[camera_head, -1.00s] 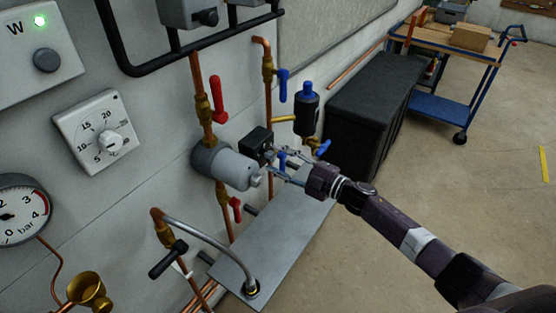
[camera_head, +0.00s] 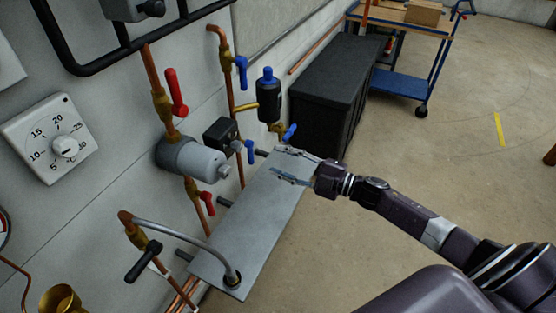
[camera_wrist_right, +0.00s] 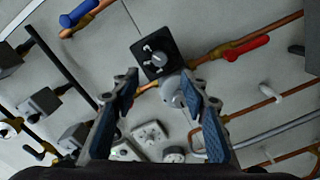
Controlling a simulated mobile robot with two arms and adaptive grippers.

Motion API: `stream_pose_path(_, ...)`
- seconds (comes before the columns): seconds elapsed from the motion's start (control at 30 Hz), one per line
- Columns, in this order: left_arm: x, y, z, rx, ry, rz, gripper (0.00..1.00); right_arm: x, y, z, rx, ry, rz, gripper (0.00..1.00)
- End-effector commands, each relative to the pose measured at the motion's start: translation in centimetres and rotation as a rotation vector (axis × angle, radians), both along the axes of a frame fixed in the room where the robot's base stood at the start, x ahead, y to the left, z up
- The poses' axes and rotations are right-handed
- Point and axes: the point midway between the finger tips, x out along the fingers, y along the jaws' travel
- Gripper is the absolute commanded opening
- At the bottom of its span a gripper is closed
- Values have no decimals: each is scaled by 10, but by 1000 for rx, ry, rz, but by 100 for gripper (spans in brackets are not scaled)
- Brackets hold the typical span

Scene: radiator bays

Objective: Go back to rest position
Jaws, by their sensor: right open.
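My right gripper (camera_head: 294,168) is open and empty in the head view. It is held out in front of the wall pipework, over the far part of a grey metal shelf plate (camera_head: 232,240). The right wrist view shows its two blue-padded fingers (camera_wrist_right: 160,112) spread apart with nothing between the tips. Beyond the fingertips is a black square box (camera_wrist_right: 157,54) on a grey cylindrical pump body (camera_wrist_right: 176,92). In the head view the black box (camera_head: 221,134) and the grey cylinder (camera_head: 192,158) stand left of the gripper, apart from it. My left gripper is not in view.
A red lever valve (camera_head: 176,92) and blue lever valve (camera_head: 241,72) sit on copper pipes. A white dial thermostat (camera_head: 52,138) is on the wall. A black chest (camera_head: 330,95) and blue trolley (camera_head: 402,82) stand behind.

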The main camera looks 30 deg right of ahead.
Motion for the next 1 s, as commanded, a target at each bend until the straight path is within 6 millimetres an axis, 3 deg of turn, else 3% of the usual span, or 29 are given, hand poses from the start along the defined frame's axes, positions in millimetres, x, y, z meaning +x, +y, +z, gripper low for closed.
stream_pose_path(0.33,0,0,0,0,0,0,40,0,0,-1,1,2,-2,41)
stream_pose_path(0.47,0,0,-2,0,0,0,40,2,-8,-24,23,46,-52,41)
stream_pose_path(0.57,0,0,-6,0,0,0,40,1,-25,-74,60,139,-156,41)
stream_pose_path(0.67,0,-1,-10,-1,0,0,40,-11,-45,-143,106,273,-292,41)
stream_pose_path(0.77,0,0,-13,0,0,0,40,-35,-60,-215,144,417,-426,41)
stream_pose_path(0.87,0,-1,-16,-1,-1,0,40,-70,-69,-283,173,562,-544,41)
stream_pose_path(1.0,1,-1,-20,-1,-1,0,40,-135,-69,-371,199,764,-692,41)
